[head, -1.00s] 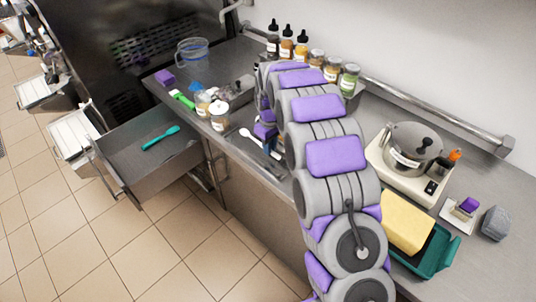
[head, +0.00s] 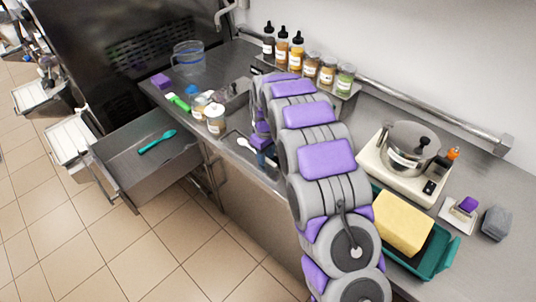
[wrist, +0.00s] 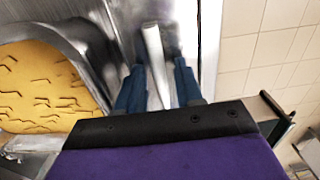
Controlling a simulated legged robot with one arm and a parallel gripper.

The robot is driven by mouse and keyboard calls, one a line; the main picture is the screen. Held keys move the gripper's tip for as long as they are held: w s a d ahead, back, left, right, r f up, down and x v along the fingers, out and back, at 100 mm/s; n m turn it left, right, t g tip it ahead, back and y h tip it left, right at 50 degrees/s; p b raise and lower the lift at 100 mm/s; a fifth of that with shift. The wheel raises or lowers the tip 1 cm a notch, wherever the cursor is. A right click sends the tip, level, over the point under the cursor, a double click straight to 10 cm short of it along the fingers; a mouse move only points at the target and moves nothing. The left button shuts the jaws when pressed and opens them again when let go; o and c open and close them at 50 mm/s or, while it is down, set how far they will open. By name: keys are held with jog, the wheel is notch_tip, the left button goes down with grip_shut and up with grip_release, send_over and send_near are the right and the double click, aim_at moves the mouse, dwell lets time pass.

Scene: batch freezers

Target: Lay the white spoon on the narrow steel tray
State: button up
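The white spoon (head: 245,144) lies on the counter beside my arm, its bowl end showing in the head view and its handle hidden behind my gripper. In the wrist view its pale handle (wrist: 155,60) runs between my gripper's two blue fingers (wrist: 159,88), with a visible gap on the right side. My gripper (head: 266,157) is low at the counter's front, open around the handle. A narrow, dark steel shape (head: 234,136) under or beside the spoon may be the narrow steel tray; my arm hides much of it.
White-lidded jars (head: 215,118) and a green-handled tool (head: 178,102) stand left of the spoon. A steel pan with yellow contents (wrist: 40,85) is close left in the wrist view. An open drawer (head: 120,165) holding a teal spoon (head: 158,141) juts out at left.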

jog(key=shift+o, duration=0.2)
jog(key=shift+a+f, duration=0.1)
jog(key=shift+a, duration=0.95)
jog(key=shift+d+r, duration=0.3)
jog(key=shift+r, duration=0.05)
jog(key=r, duration=0.1)
jog(key=d+r, duration=0.1)
jog(key=r+p, duration=0.1)
jog(key=shift+w+d+r, duration=0.15)
jog(key=shift+d+r, duration=0.1)
jog(key=shift+r, duration=0.1)
notch_tip(320, 180, up, 7)
jog(key=a+p, duration=0.2)
jog(key=s+d+r+m, duration=0.2)
jog(key=s+d+r, duration=0.4)
jog(key=s+r, duration=0.3)
jog(key=s+d+m, duration=0.2)
jog(key=s, duration=1)
jog(key=s+d+m+g, duration=0.1)
jog(key=s+d+m, duration=0.1)
jog(key=s, duration=1)
jog(key=s+d+m, duration=0.3)
jog(key=s, duration=1)
jog(key=shift+d+g, duration=0.3)
jog(key=shift+d, duration=0.05)
